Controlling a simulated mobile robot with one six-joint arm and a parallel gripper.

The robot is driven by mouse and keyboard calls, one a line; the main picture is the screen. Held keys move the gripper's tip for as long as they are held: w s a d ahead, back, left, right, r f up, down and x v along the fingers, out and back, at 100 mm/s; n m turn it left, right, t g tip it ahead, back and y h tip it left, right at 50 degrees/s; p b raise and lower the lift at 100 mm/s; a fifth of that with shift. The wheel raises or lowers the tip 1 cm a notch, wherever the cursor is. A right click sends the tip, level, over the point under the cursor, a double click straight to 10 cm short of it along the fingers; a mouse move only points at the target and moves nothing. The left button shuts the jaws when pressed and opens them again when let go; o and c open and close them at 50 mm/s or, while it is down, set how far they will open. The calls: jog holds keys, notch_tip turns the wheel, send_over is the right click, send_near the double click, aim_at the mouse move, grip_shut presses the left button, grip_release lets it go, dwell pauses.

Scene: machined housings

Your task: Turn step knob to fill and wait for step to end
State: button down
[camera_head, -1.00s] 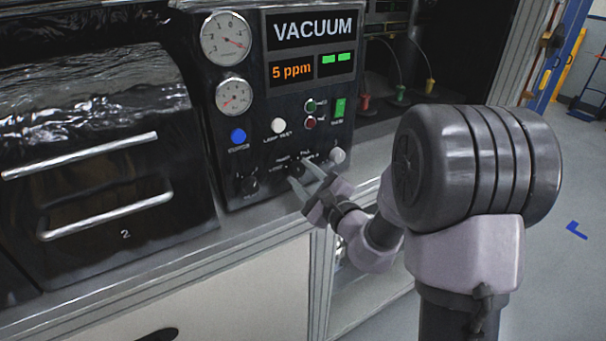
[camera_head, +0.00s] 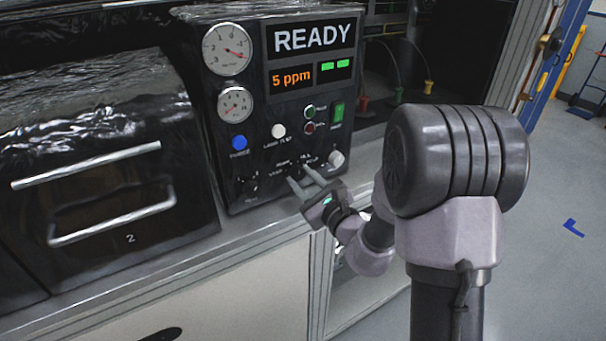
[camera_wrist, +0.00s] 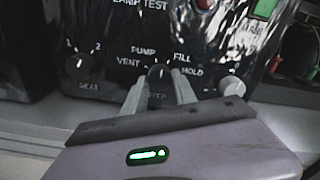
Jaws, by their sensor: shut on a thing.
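The step knob (camera_wrist: 160,76) is a small black knob on the black control panel (camera_wrist: 112,60), with PUMP, FILL, VENT and HOLD printed around it. My gripper (camera_wrist: 159,88) has one finger on each side of the knob and is shut on it. In the head view my gripper (camera_head: 301,177) reaches the lower part of the panel. The fingers partly hide the knob and its lower label, and I cannot tell its exact setting. The display (camera_head: 312,38) reads READY, with 5 ppm and two green bars below.
A grey ledge (camera_head: 230,232) runs below the panel. A dark drawer front (camera_head: 95,170) marked 2 stands at left. Open floor (camera_head: 560,260) lies at right.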

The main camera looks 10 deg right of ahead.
jog(key=shift+m+p, duration=1.3)
jog(key=shift+m, duration=0.8)
jog(key=c, duration=1)
grip_release()
